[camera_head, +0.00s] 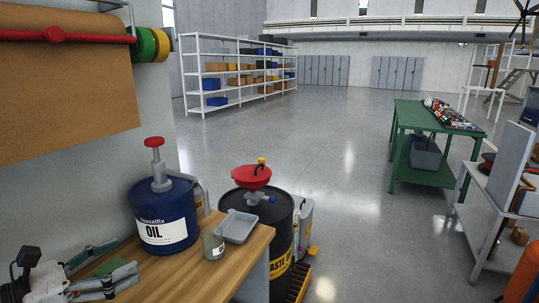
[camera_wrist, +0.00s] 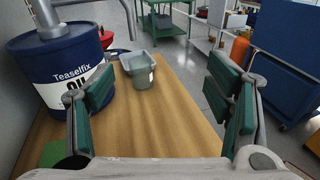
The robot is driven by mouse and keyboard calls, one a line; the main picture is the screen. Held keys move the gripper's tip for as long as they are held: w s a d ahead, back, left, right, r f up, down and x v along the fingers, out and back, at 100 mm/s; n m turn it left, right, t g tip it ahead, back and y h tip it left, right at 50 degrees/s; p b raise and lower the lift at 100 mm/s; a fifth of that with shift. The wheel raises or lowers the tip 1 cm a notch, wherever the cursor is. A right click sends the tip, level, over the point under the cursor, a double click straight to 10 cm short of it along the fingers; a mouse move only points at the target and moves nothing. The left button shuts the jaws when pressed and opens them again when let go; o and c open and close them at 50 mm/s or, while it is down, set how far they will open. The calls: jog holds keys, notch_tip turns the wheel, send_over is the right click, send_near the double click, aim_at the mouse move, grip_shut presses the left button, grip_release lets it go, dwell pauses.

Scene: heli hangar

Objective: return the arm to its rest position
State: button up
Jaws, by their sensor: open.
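My gripper (camera_head: 112,262) is at the lower left of the head view, above the near end of the wooden bench (camera_head: 195,272). It is open and empty; in the wrist view its green-padded fingers (camera_wrist: 162,82) stand wide apart. A blue oil drum (camera_head: 165,212) with a red-topped pump stands on the bench beyond the gripper. In the wrist view the drum (camera_wrist: 52,75) is close to the left finger, which overlaps it; I cannot tell whether they touch. A glass jar (camera_head: 213,245) and a grey tray (camera_head: 239,227) sit right of the drum.
A dark waste drum (camera_head: 266,225) with a red funnel (camera_head: 252,177) stands beyond the bench's right edge. A green table (camera_head: 425,175) stands to the right; open floor (camera_head: 310,160) lies between.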

jog(key=w+d+r+m+g+b, duration=0.15)
jog(key=w+d+m+g, duration=0.3)
jog(key=d, duration=0.85)
jog(key=w+d+r+m+g+b, duration=0.15)
jog(key=w+d+m+g, duration=0.3)
jog(key=d, duration=0.75)
jog(key=s+d+r+m+g+y+b, duration=0.1)
jog(key=s+d+m+g+y, duration=0.25)
jog(key=d, duration=0.85)
jog(key=s+d+f+m+g+y+b, duration=0.1)
jog(key=s+d+f+m+y+b, duration=0.2)
jog(key=s+d+m, duration=0.65)
jog(key=s+d+f+m+t+y+b, duration=0.1)
jog(key=s+d+f+m+y, duration=0.15)
jog(key=s, duration=0.45)
jog(key=s+d+f+m+t+y+b, duration=0.1)
jog(key=s+f+m+y+b, duration=0.1)
jog(key=s+f+m, duration=0.35)
notch_tip(320, 180, up, 18)
jog(key=s+n+t+p, duration=0.1)
jog(key=n+t+p, duration=0.1)
jog(key=p, duration=1.3)
jog(key=shift+a+f, duration=0.15)
jog(key=shift+f, duration=0.05)
